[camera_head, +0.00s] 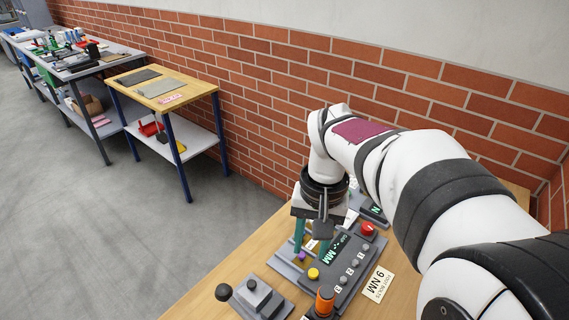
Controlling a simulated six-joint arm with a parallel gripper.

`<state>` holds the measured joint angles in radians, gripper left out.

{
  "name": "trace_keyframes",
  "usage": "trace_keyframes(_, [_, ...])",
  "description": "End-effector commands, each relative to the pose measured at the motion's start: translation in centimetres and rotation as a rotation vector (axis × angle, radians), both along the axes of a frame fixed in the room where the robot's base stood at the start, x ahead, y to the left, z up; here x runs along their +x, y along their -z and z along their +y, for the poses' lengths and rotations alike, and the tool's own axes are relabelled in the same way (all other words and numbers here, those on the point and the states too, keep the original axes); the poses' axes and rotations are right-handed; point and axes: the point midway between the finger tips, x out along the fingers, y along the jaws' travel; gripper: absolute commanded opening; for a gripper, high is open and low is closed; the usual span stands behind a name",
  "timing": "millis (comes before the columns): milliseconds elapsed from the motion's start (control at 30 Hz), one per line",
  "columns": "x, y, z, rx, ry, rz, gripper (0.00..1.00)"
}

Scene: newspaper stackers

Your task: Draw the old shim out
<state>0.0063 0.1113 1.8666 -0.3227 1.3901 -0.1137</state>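My gripper (311,238) points down at the near table, over a small grey fixture (286,262) left of a dark control box. Two teal finger-like parts show below its wrist, but the box and the wrist hide part of them. I cannot tell whether they are apart or closed on something. A small purple piece (302,256) shows low between them at the fixture; I cannot tell whether it is the old shim. No shim can be made out for certain.
In front stand a grey block with a black knob (258,298), an orange-handled tool (325,300) and a "9 NM" card (375,284). A brick wall is behind; side benches stand left.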

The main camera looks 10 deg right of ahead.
Motion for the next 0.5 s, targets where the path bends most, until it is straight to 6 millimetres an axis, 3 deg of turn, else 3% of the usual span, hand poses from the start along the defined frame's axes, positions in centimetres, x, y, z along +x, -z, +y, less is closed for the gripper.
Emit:
trace_keyframes(33, [3.8, 1.3, -0.4, -0.016, -0.028, 0.004, 0.4])
trace_keyframes(100, [8.2, 3.0, -0.8, -0.037, -0.066, -0.003, 0.4])
trace_keyframes(200, [12.0, 5.1, -1.3, -0.058, -0.103, -0.01, 0.4])
trace_keyframes(367, [13.6, 6.9, -1.5, -0.068, -0.122, -0.013, 0.4])
trace_keyframes(500, [13.5, 10.2, -1.5, -0.066, -0.12, -0.009, 0.4])
